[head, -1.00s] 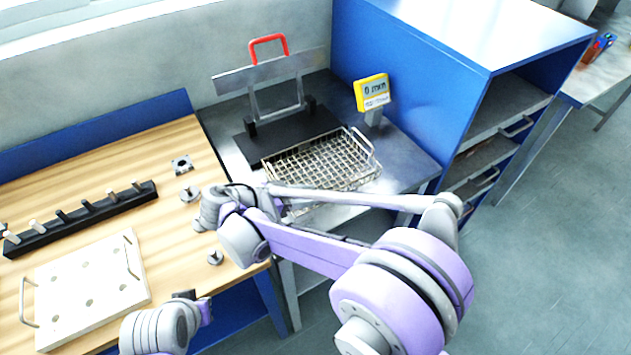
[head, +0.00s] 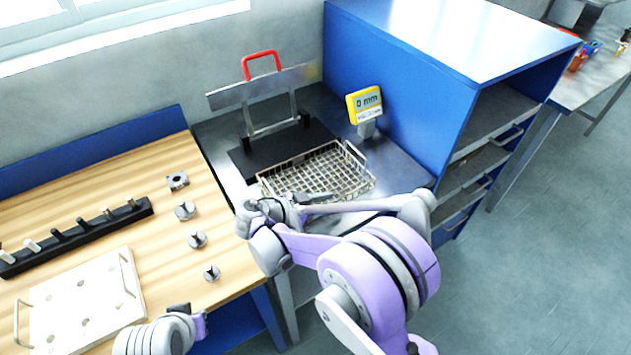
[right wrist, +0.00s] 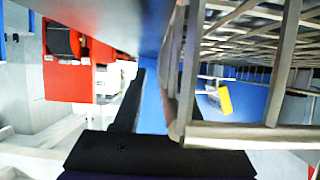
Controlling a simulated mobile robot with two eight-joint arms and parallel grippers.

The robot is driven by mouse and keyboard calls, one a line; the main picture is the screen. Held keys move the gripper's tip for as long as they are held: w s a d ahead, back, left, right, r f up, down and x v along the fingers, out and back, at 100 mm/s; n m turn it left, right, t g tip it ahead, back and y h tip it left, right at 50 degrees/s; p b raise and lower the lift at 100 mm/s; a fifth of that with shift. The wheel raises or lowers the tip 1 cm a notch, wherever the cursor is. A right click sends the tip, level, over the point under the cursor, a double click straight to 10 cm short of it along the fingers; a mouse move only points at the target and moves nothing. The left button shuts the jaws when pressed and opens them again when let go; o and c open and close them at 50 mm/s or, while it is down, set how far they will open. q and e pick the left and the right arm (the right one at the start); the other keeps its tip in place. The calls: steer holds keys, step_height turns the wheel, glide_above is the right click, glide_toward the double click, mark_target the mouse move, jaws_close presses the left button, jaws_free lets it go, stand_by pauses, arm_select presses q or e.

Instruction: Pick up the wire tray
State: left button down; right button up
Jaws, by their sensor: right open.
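The wire tray (head: 345,180) is a rectangular mesh basket with a raised wire handle on its right end. It sits on the dark bench top in front of the black-based fixture. My right gripper (head: 315,198) is open at the tray's near side, and my arm covers part of the near edge. In the right wrist view the tray's wires (right wrist: 230,136) fill the right side, close beside the open right gripper (right wrist: 155,100). I cannot tell whether they touch. My left gripper (head: 198,322) is low at the left, over the wooden bench's front; its jaws are unclear.
A fixture with a red handle (head: 262,53) stands behind the tray, and a yellow gauge (head: 364,104) to its right. A blue cabinet (head: 400,90) bounds the right. The wooden bench (head: 150,215) holds a white plate (head: 100,300), a black pin rack (head: 80,236) and small metal parts.

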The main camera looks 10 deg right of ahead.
steer(key=shift+w+d+f, duration=0.15)
steer(key=shift+d, duration=0.2)
jaws_close()
stand_by(1.2)
